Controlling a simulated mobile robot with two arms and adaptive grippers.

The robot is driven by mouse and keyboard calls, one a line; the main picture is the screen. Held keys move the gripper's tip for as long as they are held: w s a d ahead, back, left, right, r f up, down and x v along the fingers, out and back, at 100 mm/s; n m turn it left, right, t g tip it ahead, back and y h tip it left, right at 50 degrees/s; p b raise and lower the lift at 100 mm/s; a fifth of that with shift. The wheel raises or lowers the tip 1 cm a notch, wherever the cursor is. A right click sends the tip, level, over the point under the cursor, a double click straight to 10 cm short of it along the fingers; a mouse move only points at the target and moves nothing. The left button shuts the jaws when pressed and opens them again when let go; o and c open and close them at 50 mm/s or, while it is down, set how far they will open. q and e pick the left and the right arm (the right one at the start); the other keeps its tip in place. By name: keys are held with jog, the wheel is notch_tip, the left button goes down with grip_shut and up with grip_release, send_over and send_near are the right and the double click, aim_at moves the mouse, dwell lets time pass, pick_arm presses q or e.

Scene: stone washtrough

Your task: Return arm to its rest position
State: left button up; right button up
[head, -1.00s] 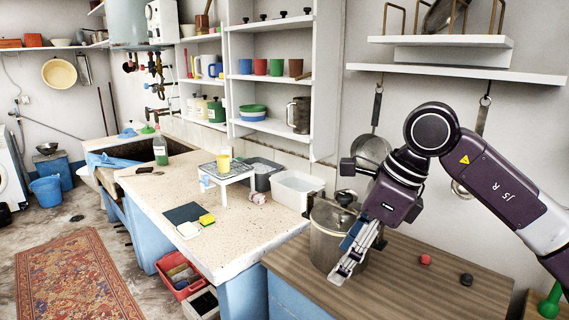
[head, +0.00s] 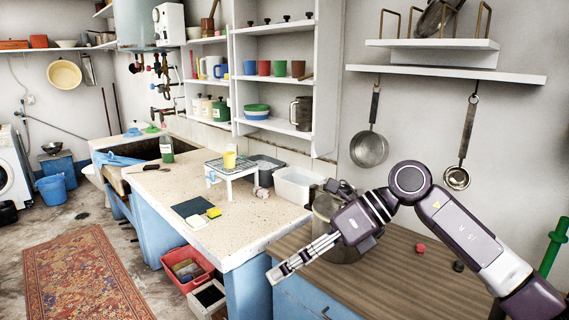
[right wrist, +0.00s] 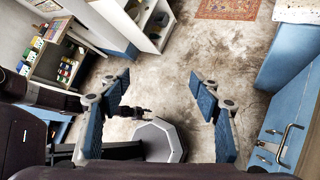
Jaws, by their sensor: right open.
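My right arm comes in from the lower right in the head view, bent at the elbow and reaching left across the wooden counter (head: 400,285). My right gripper (head: 277,275) hangs over the counter's front left corner, in front of a large metal pot (head: 322,210) that the arm partly hides. In the right wrist view the two blue-padded fingers of the right gripper (right wrist: 168,112) stand wide apart with nothing between them. Bare floor (right wrist: 165,85) shows beyond them. My left gripper is not in the head view.
A red knob (head: 420,248) and a dark knob (head: 458,266) lie on the wooden counter. A pan (head: 369,149) and a ladle (head: 457,178) hang on the wall behind. A white basin (head: 297,186) and a small white rack (head: 232,173) stand on the stone counter.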

jog(key=w+a+f+m+t+y, duration=0.2)
jog(key=w+a+f+m+y, duration=0.2)
jog(key=w+m+y, duration=0.25)
jog(key=w+d+f+m+t, duration=0.5)
jog(key=w+f+m+t, duration=0.3)
jog(key=f+m, duration=0.45)
jog(key=s+d+f+m+t+h, duration=0.15)
jog(key=d+f+m+h, duration=0.3)
jog(key=f, duration=0.55)
jog(key=s+d+f+m+t+h, duration=0.1)
jog(key=s+d+f+m+h, duration=0.4)
jog(key=f, duration=0.6)
jog(key=s+d+f+m+t+h, duration=0.15)
jog(key=d+f+m, duration=0.35)
jog(key=f, duration=0.5)
jog(key=s+d+f+m+g+h, duration=0.2)
jog(key=s+d+f+m+g, duration=0.15)
jog(key=s+f, duration=0.65)
jog(key=s+d+f+m+g+h, duration=0.2)
jog(key=s+f+m+h, duration=0.15)
jog(key=s+f, duration=0.75)
jog(key=s+f+m+g, duration=0.2)
jog(key=s+f+g, duration=0.1)
jog(key=s, duration=1.2)
jog(key=s+d+f+m+g, duration=0.1)
jog(key=s+f, duration=0.5)
jog(key=s, duration=1)
jog(key=shift+s+d+m+g+h, duration=0.15)
jog(key=shift+d+m+g+h, duration=0.15)
jog(key=shift+m+g, duration=0.7)
